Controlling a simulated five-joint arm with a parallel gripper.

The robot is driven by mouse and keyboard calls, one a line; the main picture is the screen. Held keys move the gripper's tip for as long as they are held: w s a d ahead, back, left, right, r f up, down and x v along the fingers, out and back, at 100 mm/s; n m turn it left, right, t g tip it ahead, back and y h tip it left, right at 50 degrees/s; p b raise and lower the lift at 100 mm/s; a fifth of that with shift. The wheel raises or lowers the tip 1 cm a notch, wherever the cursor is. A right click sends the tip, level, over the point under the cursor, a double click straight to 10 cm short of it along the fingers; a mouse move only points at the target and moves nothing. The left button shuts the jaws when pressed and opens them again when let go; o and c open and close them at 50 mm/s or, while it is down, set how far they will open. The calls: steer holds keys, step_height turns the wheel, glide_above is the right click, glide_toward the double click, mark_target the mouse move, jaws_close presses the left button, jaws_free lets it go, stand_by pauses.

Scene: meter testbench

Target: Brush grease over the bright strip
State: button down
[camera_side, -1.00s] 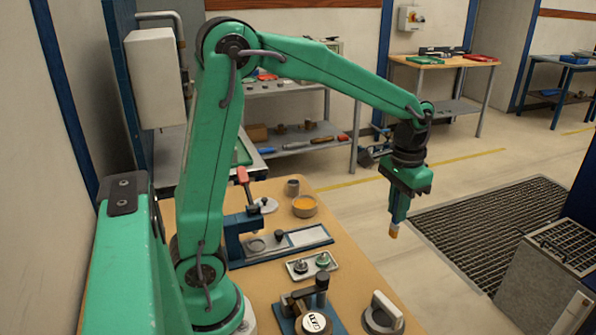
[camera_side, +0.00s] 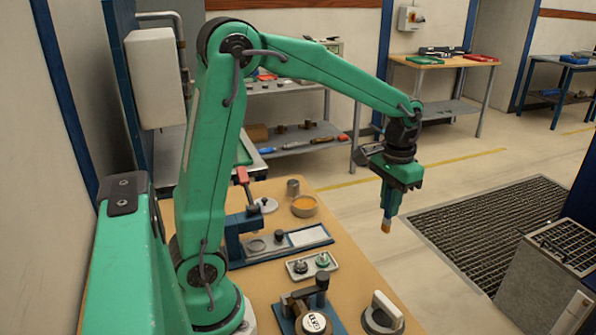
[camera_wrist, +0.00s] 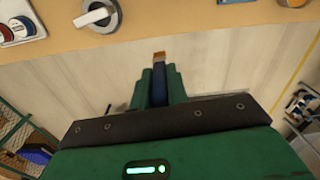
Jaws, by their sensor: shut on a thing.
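My gripper (camera_side: 391,203) hangs pointing down past the bench's right edge, over the floor. It is shut on a brush (camera_side: 386,226); in the wrist view the blue handle (camera_wrist: 160,87) sits between the green fingers, with a tan tip beyond them. A bright, pale strip (camera_side: 308,236) lies on the blue fixture (camera_side: 240,262) on the bench, left of the gripper. A round pot with orange contents (camera_side: 304,206), perhaps the grease, stands behind the fixture. The brush touches neither. I cannot tell whether grease is on the tip.
A small tray with two knobbed parts (camera_side: 301,275) lies in front of the fixture. Nearer stand a clamp with a dial (camera_side: 314,322) and a ring with a pale handle (camera_side: 383,312). A red-handled lever (camera_side: 243,177) rises at the fixture's left.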

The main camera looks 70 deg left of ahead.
steer(key=s+a+f+n, duration=0.2)
steer(key=s+a+n, duration=0.1)
steer(key=a, duration=0.6)
steer(key=s+a+f+n, duration=0.2)
steer(key=a+n, duration=0.3)
steer(key=a, duration=0.5)
steer(key=shift+s+f, duration=0.15)
steer(key=shift+s, duration=0.35)
steer(key=shift+a+f, duration=0.1)
